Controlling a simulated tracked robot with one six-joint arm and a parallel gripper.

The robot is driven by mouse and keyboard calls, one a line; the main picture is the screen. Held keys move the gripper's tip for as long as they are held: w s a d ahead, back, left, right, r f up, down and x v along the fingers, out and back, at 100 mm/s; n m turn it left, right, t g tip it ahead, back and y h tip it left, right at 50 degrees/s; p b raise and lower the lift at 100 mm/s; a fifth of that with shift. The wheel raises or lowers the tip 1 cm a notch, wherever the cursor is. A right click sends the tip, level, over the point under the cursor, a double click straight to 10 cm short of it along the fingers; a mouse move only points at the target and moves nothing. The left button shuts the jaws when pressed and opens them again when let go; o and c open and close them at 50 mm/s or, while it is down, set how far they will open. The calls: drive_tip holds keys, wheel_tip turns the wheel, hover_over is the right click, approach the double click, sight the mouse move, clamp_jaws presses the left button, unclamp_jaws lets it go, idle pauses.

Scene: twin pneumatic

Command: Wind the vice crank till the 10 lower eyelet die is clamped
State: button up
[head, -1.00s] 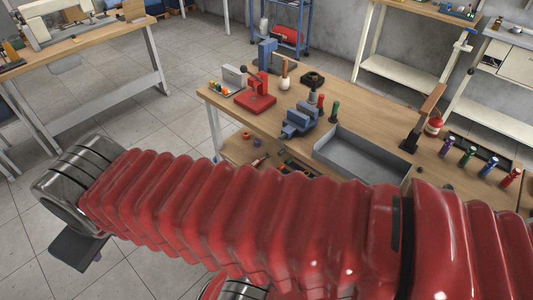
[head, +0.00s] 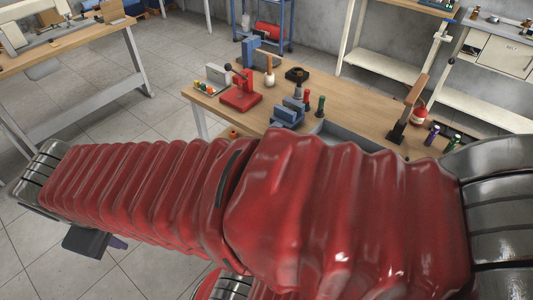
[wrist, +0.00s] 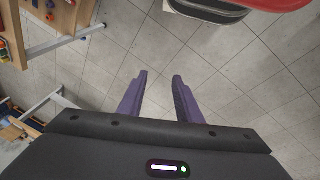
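The blue vice (head: 287,112) stands on the wooden workbench (head: 345,105) in the head view, and its crank cannot be made out at this size. I cannot pick out the 10 lower eyelet die or tell whether anything sits between the jaws. In the wrist view my gripper (wrist: 158,76) is open, its two purple fingers apart with nothing between them. It points at bare tiled floor, well away from the vice. In the head view only a dark part of it with a purple edge shows at the lower left, below my red-sleeved arm.
A grey tray (head: 340,133) is mostly hidden behind my arm. A tall lever tool (head: 411,108) stands at the right. The tiled floor (head: 140,118) left of the bench is clear.

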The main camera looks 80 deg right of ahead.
drive_tip(key=s+d+f+n+g+h, duration=0.2)
drive_tip(key=s+d+f+g+h, duration=0.15)
drive_tip(key=d, duration=0.55)
drive_tip(key=s+d+f+n+g+h, duration=0.25)
drive_tip(key=d+f+g, duration=0.2)
drive_tip(key=d, duration=0.35)
drive_tip(key=s+d+f+n+g+h, duration=0.3)
drive_tip(key=d+g, duration=0.1)
drive_tip(key=d, duration=0.5)
drive_tip(key=s+d+f+n+t+h, duration=0.1)
drive_tip(key=d+f+n+t+h, duration=0.1)
drive_tip(key=d+f+n+h, duration=0.3)
drive_tip(key=d+f+n, duration=0.4)
drive_tip(key=f+n, duration=0.1)
drive_tip(key=f, duration=0.2)
drive_tip(key=shift+s, duration=0.4)
drive_tip(key=shift+d, duration=0.15)
drive_tip(key=x, duration=1.3)
drive_tip(key=shift+d+r, duration=0.15)
drive_tip(key=shift+d, duration=0.2)
drive_tip(key=shift+c, duration=0.3)
clamp_jaws()
